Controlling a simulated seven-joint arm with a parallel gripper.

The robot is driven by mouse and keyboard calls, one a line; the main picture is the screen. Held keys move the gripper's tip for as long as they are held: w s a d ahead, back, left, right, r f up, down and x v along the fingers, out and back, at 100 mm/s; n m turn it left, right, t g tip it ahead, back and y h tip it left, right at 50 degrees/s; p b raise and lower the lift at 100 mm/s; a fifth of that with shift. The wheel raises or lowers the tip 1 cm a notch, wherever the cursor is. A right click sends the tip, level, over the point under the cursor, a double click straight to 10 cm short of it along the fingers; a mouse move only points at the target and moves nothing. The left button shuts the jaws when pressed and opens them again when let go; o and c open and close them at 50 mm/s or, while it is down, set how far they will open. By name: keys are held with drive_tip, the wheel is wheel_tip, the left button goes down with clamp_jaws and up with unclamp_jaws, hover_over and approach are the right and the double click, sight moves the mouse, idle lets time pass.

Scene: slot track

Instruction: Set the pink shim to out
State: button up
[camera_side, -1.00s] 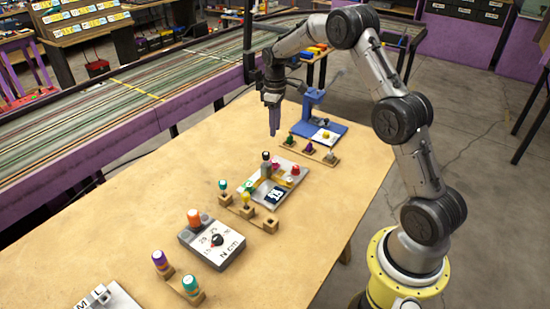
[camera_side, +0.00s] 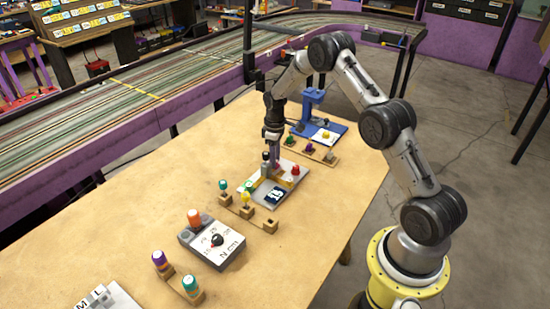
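A light grey board (camera_side: 286,186) with a slot track lies on the table, and a small black knob (camera_side: 265,156) stands at its back left corner. A red knob (camera_side: 295,170) sits at its right side, and a green piece (camera_side: 248,186) at its left. My gripper (camera_side: 273,159) points down over the back part of the board, right beside the black knob. It hides the spot where a small pink piece, likely the pink shim, showed earlier. The fingers are too small and dark to tell whether they are open, or touching anything.
A wooden peg rail with a yellow knob (camera_side: 245,198) runs along the board's front left. Another rail with a purple knob (camera_side: 309,148) and a blue fixture (camera_side: 313,100) stand behind. A grey dial box (camera_side: 211,241) is in front.

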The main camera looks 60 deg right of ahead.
clamp_jaws()
idle(1.4)
